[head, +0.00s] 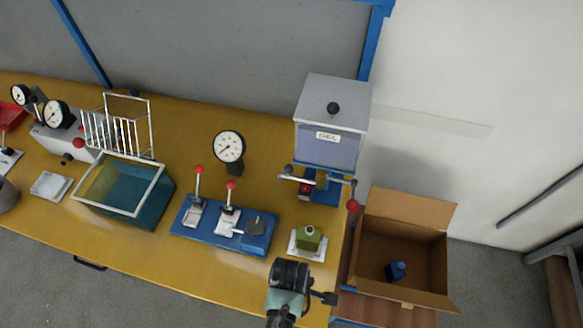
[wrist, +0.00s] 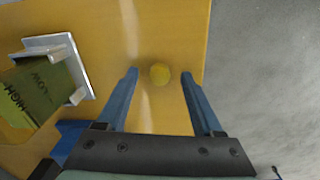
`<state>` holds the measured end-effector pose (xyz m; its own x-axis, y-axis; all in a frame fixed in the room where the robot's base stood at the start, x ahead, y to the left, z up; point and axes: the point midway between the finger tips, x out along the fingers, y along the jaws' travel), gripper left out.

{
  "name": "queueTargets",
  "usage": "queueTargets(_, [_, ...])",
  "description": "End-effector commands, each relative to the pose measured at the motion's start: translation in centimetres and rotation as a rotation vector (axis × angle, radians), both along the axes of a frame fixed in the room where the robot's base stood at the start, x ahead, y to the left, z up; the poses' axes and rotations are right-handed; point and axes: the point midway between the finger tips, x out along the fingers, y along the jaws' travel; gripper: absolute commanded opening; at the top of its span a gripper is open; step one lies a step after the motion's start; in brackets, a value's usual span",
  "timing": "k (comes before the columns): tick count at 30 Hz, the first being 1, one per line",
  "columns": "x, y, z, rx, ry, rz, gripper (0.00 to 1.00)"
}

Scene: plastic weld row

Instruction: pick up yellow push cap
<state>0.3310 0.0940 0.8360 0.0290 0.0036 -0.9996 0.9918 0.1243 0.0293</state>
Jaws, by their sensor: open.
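The yellow push cap (wrist: 160,75) is a small round piece on the yellow bench top in the wrist view. My gripper (wrist: 159,73) is open, with one blue finger on each side of the cap in the picture. Neither finger appears to touch it, and how high the fingers are above the bench is hard to tell. In the head view my wrist is over the bench's front right part, and I cannot make out the cap there.
A green block marked HIGH and LOW (wrist: 38,90) sits on a metal plate left of the gripper; it also shows in the head view (head: 310,238). A blue lever fixture (head: 225,228) stands further left. An open cardboard box (head: 403,245) is beyond the bench's right edge.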

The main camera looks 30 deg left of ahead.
Motion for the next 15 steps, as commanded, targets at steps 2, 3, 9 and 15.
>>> queueTargets(2, [0.00, 0.01, -0.29, 0.000, 0.000, 0.000, 0.68])
queueTargets(3, [0.01, 0.01, -0.33, 0.000, 0.000, 0.000, 0.68])
queueTargets(9, [0.03, 0.01, -0.30, 0.000, 0.000, 0.000, 0.63])
queueTargets(15, [0.04, 0.01, -0.28, 0.000, 0.000, 0.000, 0.27])
